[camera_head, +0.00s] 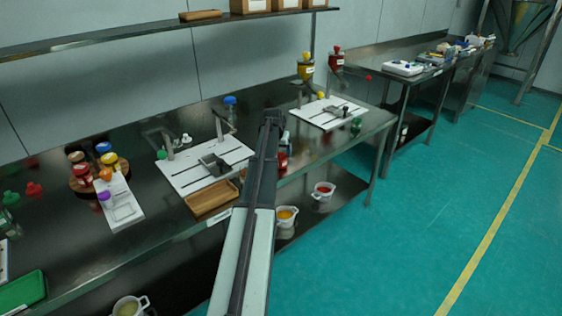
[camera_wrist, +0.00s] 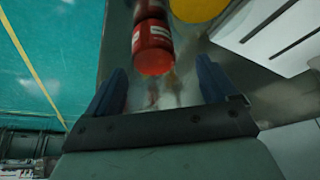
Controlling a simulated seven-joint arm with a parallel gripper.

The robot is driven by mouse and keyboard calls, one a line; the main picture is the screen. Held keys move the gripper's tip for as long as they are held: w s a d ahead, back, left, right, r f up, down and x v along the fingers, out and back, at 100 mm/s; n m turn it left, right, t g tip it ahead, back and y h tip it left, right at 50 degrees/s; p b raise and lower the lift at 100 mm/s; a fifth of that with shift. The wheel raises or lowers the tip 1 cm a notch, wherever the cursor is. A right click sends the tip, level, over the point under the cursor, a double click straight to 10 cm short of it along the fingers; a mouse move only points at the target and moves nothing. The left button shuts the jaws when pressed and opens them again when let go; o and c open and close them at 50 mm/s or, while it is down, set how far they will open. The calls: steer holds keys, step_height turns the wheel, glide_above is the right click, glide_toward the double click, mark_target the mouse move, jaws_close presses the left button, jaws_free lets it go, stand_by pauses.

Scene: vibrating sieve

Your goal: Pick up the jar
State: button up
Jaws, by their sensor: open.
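A red jar (camera_wrist: 153,47) with a white label lies ahead of my gripper (camera_wrist: 160,85) in the wrist view, near the gap between the two blue fingers. The fingers are apart and nothing is held between them. In the head view a red jar (camera_head: 282,161) shows just right of my arm at the front edge of the steel table (camera_head: 160,222), partly hidden by the arm. Whether the fingers reach around the jar I cannot tell.
A white board (camera_head: 190,178) with a metal fixture lies left of my arm, another white board (camera_head: 318,118) to the right. A wooden tray (camera_head: 211,199) sits at the front. Several coloured jars stand on a round wooden holder at the left. White pots stand on the lower shelf.

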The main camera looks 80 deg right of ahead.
mark_target(281, 157)
steer(key=shift+s+x, duration=0.2)
steer(key=shift+x, duration=1.15)
steer(key=shift+s+x, duration=0.2)
steer(key=shift+x, duration=1.2)
steer(key=shift+a, duration=0.2)
steer(key=shift+c, duration=0.2)
steer(key=c, duration=1)
steer(key=shift+r, duration=0.15)
